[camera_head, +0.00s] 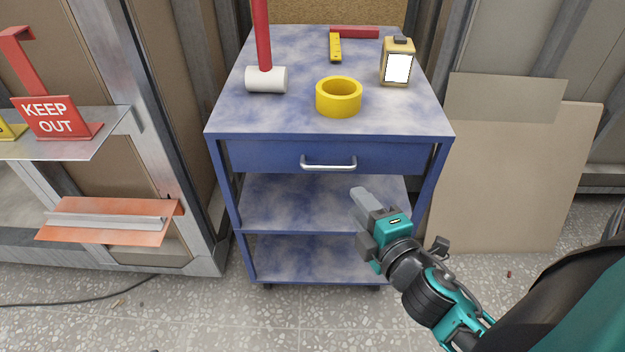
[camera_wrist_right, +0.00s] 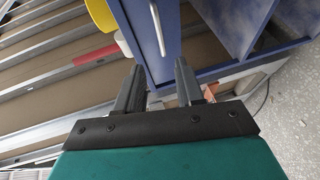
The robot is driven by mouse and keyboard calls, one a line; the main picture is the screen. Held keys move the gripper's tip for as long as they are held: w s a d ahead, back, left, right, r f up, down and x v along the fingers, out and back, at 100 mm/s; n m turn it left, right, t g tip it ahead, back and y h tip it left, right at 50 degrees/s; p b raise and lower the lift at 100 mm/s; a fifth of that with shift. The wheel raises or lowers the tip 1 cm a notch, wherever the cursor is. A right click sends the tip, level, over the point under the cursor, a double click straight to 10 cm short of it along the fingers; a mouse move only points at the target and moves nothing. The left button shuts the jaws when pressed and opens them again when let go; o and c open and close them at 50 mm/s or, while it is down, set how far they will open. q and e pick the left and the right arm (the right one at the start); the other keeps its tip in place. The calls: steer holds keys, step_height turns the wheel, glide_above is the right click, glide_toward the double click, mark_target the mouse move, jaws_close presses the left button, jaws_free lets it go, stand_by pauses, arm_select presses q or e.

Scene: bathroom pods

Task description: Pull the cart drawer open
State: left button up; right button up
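The blue cart (camera_head: 285,130) stands in the middle of the head view. Its drawer (camera_head: 262,156) sits flush under the top and looks closed. A silver bar handle (camera_head: 329,163) is on the drawer front. The handle also shows as a thin bar in the right wrist view (camera_wrist_right: 158,28). My right gripper (camera_head: 359,194) is in front of the cart, below and right of the handle and apart from it. In the right wrist view its two fingers (camera_wrist_right: 159,80) are spread with nothing between them. My left gripper is not in view.
On the cart top are a red-handled mallet (camera_head: 267,79), yellow tape roll (camera_head: 339,97), a yellow-and-red tool (camera_head: 336,47) and a yellow box (camera_head: 397,62). A metal frame with a KEEP OUT sign (camera_head: 52,117) is left. Boards (camera_head: 510,180) lean right. Floor in front is clear.

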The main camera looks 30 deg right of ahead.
mark_target(331, 169)
steer(key=x, duration=1.2)
steer(key=shift+w+d+f+b, duration=0.1)
steer(key=shift+w+f+b, duration=0.05)
steer(key=shift+w+b, duration=0.25)
jaws_close()
